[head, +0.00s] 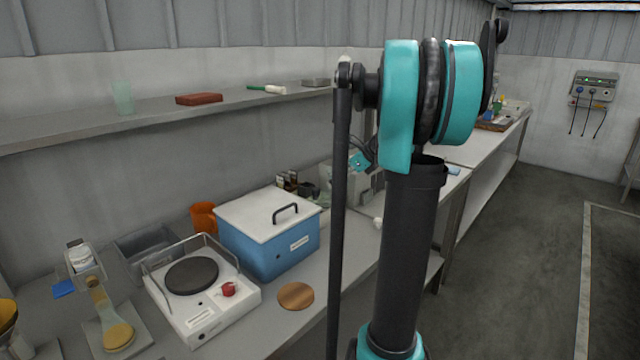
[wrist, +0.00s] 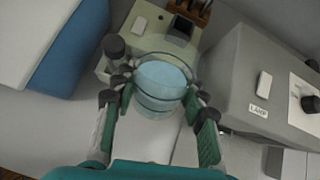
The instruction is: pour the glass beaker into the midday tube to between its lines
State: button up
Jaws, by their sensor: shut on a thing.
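In the wrist view my gripper (wrist: 158,84) is shut on the glass beaker (wrist: 160,103), with a finger on each side. The beaker is clear with a pale blue tint, and I look down into its mouth. The level inside is hard to read. In the head view my arm covers much of the middle, and I cannot make out the beaker clearly there. I cannot pick out the midday tube or its lines in either view.
A pale green device (wrist: 147,22) stands beyond the beaker. A grey box marked LAMP (wrist: 255,80) is at right. A blue box with white lid (head: 268,245), a hotplate (head: 205,305), an orange cup (head: 203,217) and a wooden disc (head: 296,296) are on the bench.

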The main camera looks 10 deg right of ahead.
jog(key=shift+d, duration=0.1)
jog(key=shift+h, duration=0.4)
jog(key=shift+s+g, duration=0.1)
jog(key=shift+g, duration=0.3)
jog(key=h, duration=0.1)
jog(key=g+h, duration=0.1)
jog(key=shift+s+r+n+g+h, duration=0.1)
jog(key=shift+r+n+g+h, duration=0.05)
jog(key=shift+n+g+h, duration=0.2)
jog(key=g+h, duration=0.2)
jog(key=h, duration=0.1)
jog(key=g+h, duration=0.1)
jog(key=shift+d+f+n+h, duration=0.1)
jog(key=shift+f+n+h, duration=0.15)
jog(key=shift+f+h, duration=0.1)
jog(key=shift+r+h, duration=0.15)
jog(key=shift+h, duration=0.25)
jog(key=shift+r+g, duration=0.1)
jog(key=shift+g, duration=0.15)
